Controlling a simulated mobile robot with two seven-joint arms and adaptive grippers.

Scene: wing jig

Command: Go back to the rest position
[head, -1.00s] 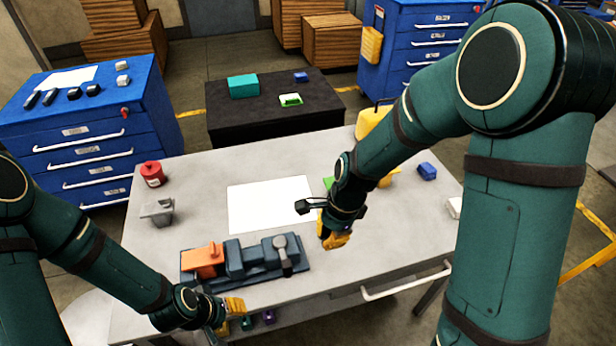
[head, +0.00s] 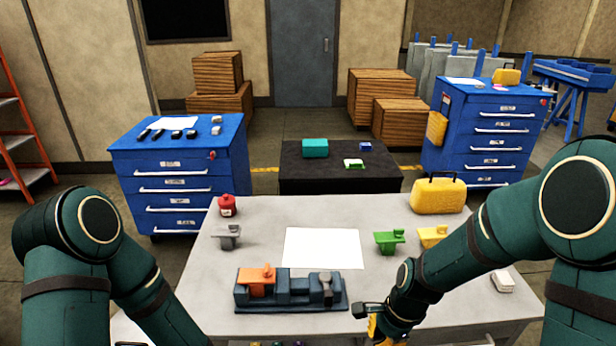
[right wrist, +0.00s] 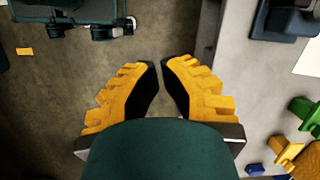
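My right arm reaches in from the right in the head view. Its gripper (head: 376,332) hangs low at the near edge of the work table (head: 205,290). In the right wrist view the yellow fingers of the right gripper (right wrist: 160,66) are close together, with only a thin gap and nothing held between them. Floor shows beneath them, with the table edge to the right. My left arm runs down out of the bottom of the head view, so its gripper is hidden. A blue jig (head: 300,305) with an orange block (head: 257,281) stands on the table.
On the table are a white sheet (head: 322,248), a red can (head: 227,206), a grey bracket (head: 228,237), a green bracket (head: 389,241), a yellow bracket (head: 431,235) and a yellow case (head: 438,196). Blue cabinets (head: 180,180) and a black table (head: 340,180) stand behind.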

